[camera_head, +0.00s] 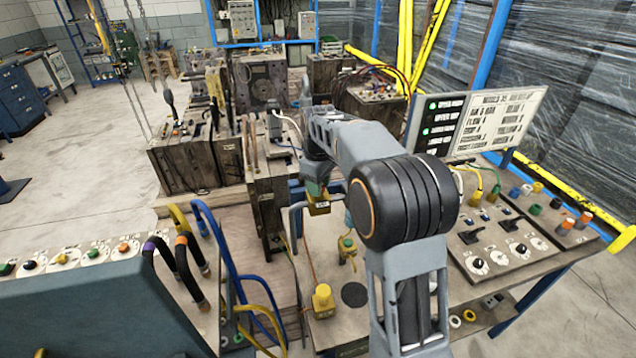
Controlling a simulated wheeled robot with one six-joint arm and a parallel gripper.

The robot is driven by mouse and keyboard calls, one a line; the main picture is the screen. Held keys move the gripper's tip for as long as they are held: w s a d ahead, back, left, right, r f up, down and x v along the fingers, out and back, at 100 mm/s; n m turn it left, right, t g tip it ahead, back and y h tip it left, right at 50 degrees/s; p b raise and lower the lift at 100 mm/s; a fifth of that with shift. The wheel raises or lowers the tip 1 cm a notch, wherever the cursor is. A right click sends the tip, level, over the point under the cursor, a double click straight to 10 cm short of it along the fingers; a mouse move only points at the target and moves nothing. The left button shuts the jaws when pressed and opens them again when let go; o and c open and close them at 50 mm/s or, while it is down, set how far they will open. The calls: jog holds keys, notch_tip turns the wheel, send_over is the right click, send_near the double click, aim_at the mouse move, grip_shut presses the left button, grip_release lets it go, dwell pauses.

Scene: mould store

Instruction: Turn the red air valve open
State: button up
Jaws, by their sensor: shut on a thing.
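My gripper (317,188) hangs at the end of my arm, pointing down over the middle of the wooden bench. It is shut on a small yellow block (319,208) with a dark label, which is held above the bench top. My arm partly hides the fingers. I cannot make out a red air valve; my arm covers part of the bench. A yellow fitting with a green top (347,245) stands on the bench below and right of my gripper. A yellow knob-like block (323,299) stands nearer.
A bent grey pipe (293,222) rises close left of my gripper. Mould blocks (183,158) stand left and behind. Blue hoses (222,255) loop at the left panel. A sign board (478,122) and a control panel (500,244) are right.

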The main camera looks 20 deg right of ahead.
jog(key=shift+n, duration=0.3)
dwell(0.4)
jog(key=o, duration=0.9)
notch_tip(320, 180, up, 14)
jog(key=shift+f, duration=0.1)
